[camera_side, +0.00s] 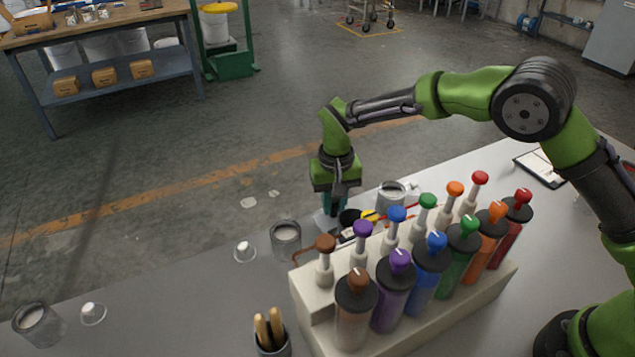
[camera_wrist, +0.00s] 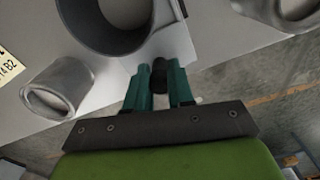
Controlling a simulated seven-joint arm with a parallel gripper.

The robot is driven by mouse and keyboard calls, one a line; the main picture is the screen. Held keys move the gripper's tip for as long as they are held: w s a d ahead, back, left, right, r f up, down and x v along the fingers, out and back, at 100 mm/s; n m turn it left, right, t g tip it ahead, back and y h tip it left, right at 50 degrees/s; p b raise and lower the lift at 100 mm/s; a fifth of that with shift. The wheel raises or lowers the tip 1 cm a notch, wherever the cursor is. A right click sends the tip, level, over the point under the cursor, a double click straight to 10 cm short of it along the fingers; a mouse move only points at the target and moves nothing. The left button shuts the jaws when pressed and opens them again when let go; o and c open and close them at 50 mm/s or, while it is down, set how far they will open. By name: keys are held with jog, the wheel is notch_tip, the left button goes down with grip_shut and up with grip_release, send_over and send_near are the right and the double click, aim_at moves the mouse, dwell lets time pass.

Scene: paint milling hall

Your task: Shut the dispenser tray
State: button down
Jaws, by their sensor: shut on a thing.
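The dispenser (camera_side: 400,320) is a pale block on the bench holding two rows of coloured bottles and pumps. Its tray (camera_wrist: 178,45) shows as a light grey slab edge in the wrist view, with a dark round pot (camera_wrist: 138,42) above it. In the side view my gripper (camera_side: 333,212) points down at the far side of the dispenser, where pumps and pots partly hide the tray. In the wrist view my gripper's green fingers (camera_wrist: 159,82) are shut on a small black knob (camera_wrist: 159,68) at the tray's edge. How far out the tray stands is unclear.
A metal can (camera_side: 286,240) stands left of my gripper, and another (camera_side: 392,195) stands right of it. A black holder with wooden handles (camera_side: 270,335) is at the front. A clipboard (camera_side: 541,168) lies at the right. The bench's left middle is mostly clear.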

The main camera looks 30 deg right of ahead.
jog(key=s, duration=0.7)
jog(key=shift+s, duration=0.25)
jog(key=c, duration=1)
grip_release()
jog(key=shift+w, duration=0.1)
notch_tip(320, 180, up, 17)
jog(key=shift+f, duration=0.1)
